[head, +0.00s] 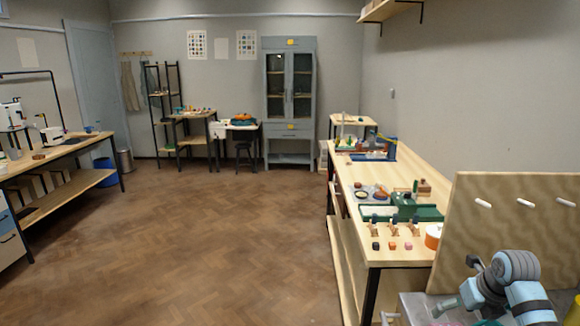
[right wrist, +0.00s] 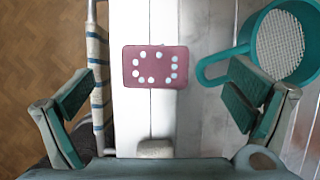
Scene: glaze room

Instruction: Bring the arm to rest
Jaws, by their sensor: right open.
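My right arm (head: 510,275) shows at the lower right of the head view, bent beside a wooden pegboard panel. Its gripper (right wrist: 155,98) is open in the right wrist view, with teal-padded fingers spread wide and nothing between them. Beyond the fingers lies a flat maroon piece (right wrist: 155,66) with several pale dots on pale boards. The gripper looks apart from it, though the gap's depth is hard to judge. My left gripper is not in view.
A teal sieve (right wrist: 283,45) lies close to the right finger. A striped cloth or rail (right wrist: 98,65) runs along the left edge of the boards. The pegboard panel (head: 515,225) stands behind my arm. A long workbench (head: 400,250) holds small tools. The wooden floor (head: 190,240) is clear.

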